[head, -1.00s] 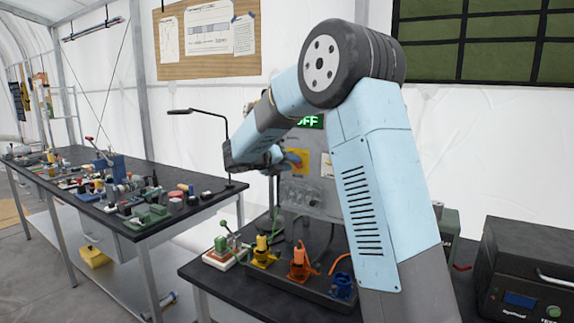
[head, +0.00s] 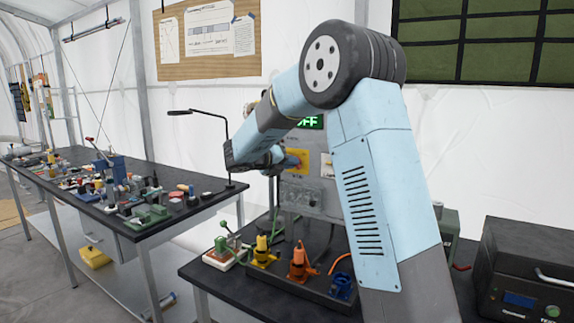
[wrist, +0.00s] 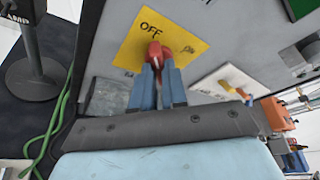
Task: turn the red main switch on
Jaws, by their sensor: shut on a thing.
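The red main switch (wrist: 154,50) sits on a yellow plate (wrist: 178,28) on a grey panel. The plate is printed "OFF" just above the switch handle in the wrist view, with another marking to its right that I cannot read. My gripper (wrist: 157,74) is shut on the red handle, one blue-grey finger on each side. Part of the handle is hidden between the fingers. In the head view the yellow plate (head: 303,157) shows behind my gripper (head: 283,160).
Coloured plugs (head: 300,262) stand on the bench below the panel. A dark box (head: 530,275) stands at the right. A cluttered bench (head: 120,190) is at the left.

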